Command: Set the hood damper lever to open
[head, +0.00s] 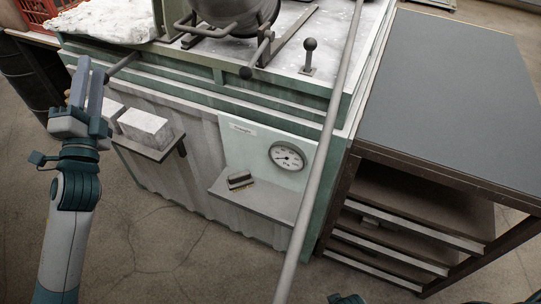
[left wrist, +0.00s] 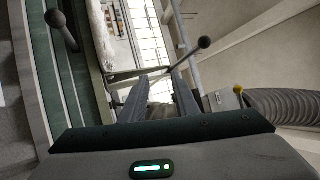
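A dark lever rod (head: 122,65) sticks out from the furnace's left side, its end close beside my left gripper. My left gripper (head: 90,80) is raised at the left, pointing up. In the left wrist view its two fingers (left wrist: 160,80) stand apart. There a thin rod with a black ball knob (left wrist: 204,42) passes across just beyond the fingertips; I cannot tell if it touches them. A yellow knob (left wrist: 238,89) sits at the right beside a ribbed grey duct (left wrist: 285,106). No label shows which lever is the damper's.
A furnace bench (head: 165,95) fills the middle, with a black-knobbed lever (head: 310,44) on top. A long grey pole (head: 325,140) crosses in front. A shelf with white blocks (head: 145,127) lies right of my left arm. A grey-topped table (head: 450,90) stands right.

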